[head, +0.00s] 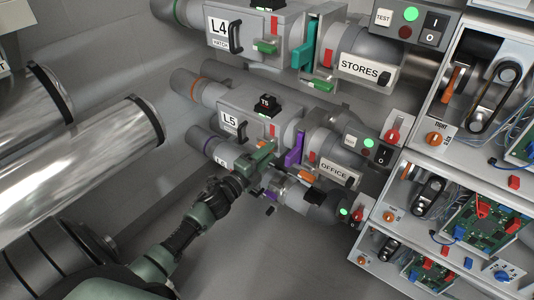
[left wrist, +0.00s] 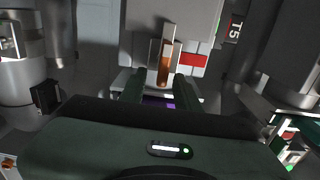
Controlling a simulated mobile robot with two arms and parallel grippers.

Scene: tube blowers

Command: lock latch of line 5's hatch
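Line 5's housing (head: 222,104), labelled L5, is in the middle of the head view, with a black handle on its front and a T5 knob on top. In the left wrist view, an orange-brown latch lever (left wrist: 167,68) stands on a pale mount ahead of my fingers, beside a red mark (left wrist: 193,60). My left gripper (head: 268,148) is at the lower right of the L5 housing and hides the latch in the head view. Its two fingers (left wrist: 158,88) are apart with nothing held between them; contact with the lever cannot be told. My right gripper is not in view.
A purple slide (head: 294,148) stands just right of my left gripper, beside the OFFICE pipe (head: 334,173). Line 4's housing (head: 256,22) is above, and another line is below, partly behind my arm. Open control cabinets (head: 483,160) stand at right.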

